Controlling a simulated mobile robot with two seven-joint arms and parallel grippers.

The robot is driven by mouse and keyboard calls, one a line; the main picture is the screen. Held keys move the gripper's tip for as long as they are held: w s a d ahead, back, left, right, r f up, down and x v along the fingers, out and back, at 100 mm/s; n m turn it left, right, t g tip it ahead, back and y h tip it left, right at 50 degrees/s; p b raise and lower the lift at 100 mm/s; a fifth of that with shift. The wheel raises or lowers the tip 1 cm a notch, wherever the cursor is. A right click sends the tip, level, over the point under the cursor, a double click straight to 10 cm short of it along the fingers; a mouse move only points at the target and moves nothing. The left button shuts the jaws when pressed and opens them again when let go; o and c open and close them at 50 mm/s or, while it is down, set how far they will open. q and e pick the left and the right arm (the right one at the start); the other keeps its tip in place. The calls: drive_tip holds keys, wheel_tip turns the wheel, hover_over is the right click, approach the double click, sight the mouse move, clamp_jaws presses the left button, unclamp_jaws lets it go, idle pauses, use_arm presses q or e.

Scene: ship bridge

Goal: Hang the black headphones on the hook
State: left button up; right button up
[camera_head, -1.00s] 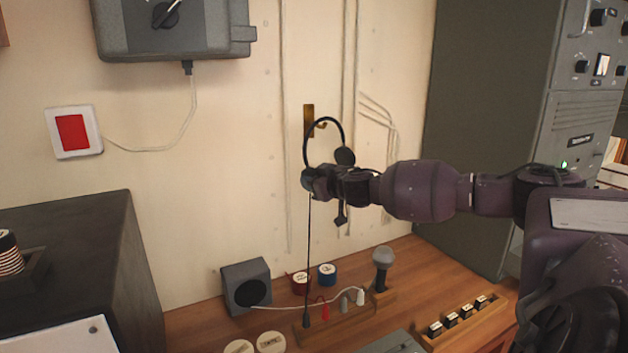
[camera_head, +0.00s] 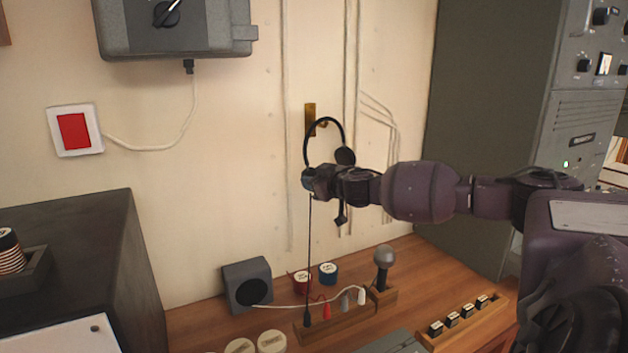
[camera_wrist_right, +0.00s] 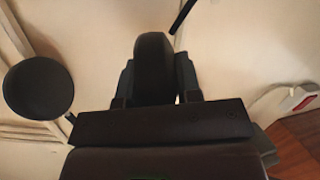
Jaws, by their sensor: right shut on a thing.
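The black headphones (camera_head: 325,121) are held upright in front of the wall, their headband arching at the top. My right gripper (camera_head: 318,181) is shut on one earcup; in the right wrist view that earcup (camera_wrist_right: 154,68) sits between the fingers (camera_wrist_right: 154,85). The other round earcup (camera_wrist_right: 38,88) is free at the left of that view. The brass hook (camera_head: 310,119) is on the wall, its plate just behind the headband and its tip showing inside the arch. I cannot tell whether the band touches the hook. A thin cord hangs down to the desk. My left gripper is not in view.
Below, the wooden desk holds a grey speaker (camera_head: 247,286), a plug rack (camera_head: 335,322), a microphone (camera_head: 384,262) and tape reels (camera_head: 271,342). A tall grey cabinet (camera_head: 490,130) stands at right. A grey box (camera_head: 172,28) and red switch (camera_head: 74,131) are on the wall.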

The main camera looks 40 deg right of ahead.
idle(0.8)
drive_tip(key=o, duration=0.9)
drive_tip(key=shift+s+f, duration=0.1)
drive_tip(key=shift+s, duration=0.05)
drive_tip(key=shift+s+a+b, duration=0.45)
drive_tip(key=shift+s, duration=0.9)
drive_tip(key=shift+s+a+b, duration=0.45)
drive_tip(key=shift+s, duration=0.95)
drive_tip(key=shift+s+a+b, duration=0.45)
drive_tip(key=shift+s, duration=0.9)
